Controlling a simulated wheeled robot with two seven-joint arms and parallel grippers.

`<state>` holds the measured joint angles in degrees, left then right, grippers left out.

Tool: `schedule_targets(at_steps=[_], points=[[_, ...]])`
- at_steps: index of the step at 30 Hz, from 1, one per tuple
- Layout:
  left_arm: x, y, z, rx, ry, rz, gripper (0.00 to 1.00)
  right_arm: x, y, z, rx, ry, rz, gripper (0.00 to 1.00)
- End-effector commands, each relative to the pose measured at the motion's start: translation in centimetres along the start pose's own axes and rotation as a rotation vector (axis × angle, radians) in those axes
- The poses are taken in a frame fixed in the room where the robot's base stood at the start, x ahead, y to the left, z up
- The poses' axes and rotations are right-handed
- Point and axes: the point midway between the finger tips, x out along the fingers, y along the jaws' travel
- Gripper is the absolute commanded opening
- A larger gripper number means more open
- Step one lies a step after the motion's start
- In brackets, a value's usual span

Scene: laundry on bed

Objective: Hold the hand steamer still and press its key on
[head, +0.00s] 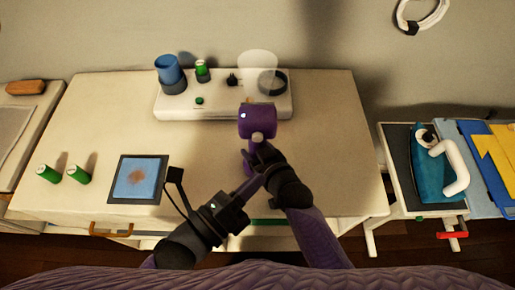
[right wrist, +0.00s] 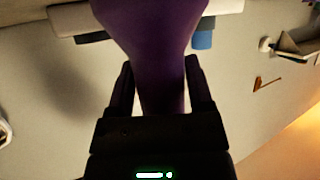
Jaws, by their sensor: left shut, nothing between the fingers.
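The purple hand steamer (head: 257,120) is held head-up over the table, with a pale round knob (head: 257,137) on its near side. My right gripper (head: 260,157) is closed around its handle; in the right wrist view the purple handle (right wrist: 155,75) runs between both fingers. My left gripper (head: 257,182) is shut and empty, its tips just below the right gripper near the lower handle. I cannot tell whether they touch the steamer or my right gripper. I cannot make out the key for certain.
A white base (head: 222,108) with a blue cup (head: 169,73) and a clear container (head: 259,70) stands behind. Green cylinders (head: 78,174) and a dark-framed panel (head: 139,179) lie left. An iron (head: 428,165) is on the right stand. The table's right part is clear.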

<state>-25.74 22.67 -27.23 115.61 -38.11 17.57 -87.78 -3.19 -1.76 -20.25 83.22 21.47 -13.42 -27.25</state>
Motion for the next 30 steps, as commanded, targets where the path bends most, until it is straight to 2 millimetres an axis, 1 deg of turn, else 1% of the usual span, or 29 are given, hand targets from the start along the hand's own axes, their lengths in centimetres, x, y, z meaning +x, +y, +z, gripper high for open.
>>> schedule_targets(at_steps=[1,4,10,13,14,17,18,21,24,27,30], points=[[0.0,0.0,0.0,0.0,0.0,0.0,0.0,0.0,0.0,0.0,0.0,0.0,0.0,0.79],[0.0,0.0,0.0,0.0,0.0,0.0,0.0,0.0,0.0,0.0,0.0,0.0,0.0,1.0],[0.0,0.0,0.0,0.0,0.0,0.0,0.0,0.0,0.0,0.0,0.0,0.0,0.0,1.0],[0.0,0.0,0.0,0.0,0.0,0.0,0.0,-0.8,0.0,0.1,0.002,0.0,0.0,1.0],[0.0,0.0,0.0,0.0,0.0,0.0,0.0,-1.2,0.0,0.1,0.002,0.0,0.0,1.0],[0.0,0.0,0.0,0.0,0.0,0.0,0.0,-3.7,0.0,0.1,0.0,-0.002,0.0,1.0],[0.0,0.0,0.0,0.0,0.0,0.0,0.0,-4.9,0.0,0.2,0.0,-0.002,0.0,1.0],[0.0,0.0,0.0,0.0,0.0,0.0,0.0,-7.8,0.0,0.2,0.0,-0.003,0.0,1.0],[0.0,0.0,0.0,0.0,0.0,0.0,0.0,-10.0,0.0,0.2,-0.001,-0.004,0.0,1.0],[0.0,0.0,0.0,0.0,0.0,0.0,0.0,-11.4,0.0,0.1,-0.001,-0.002,0.0,1.0],[0.0,0.0,0.0,0.0,0.0,0.0,0.0,-12.0,0.0,0.0,0.001,-0.001,0.0,1.0]])
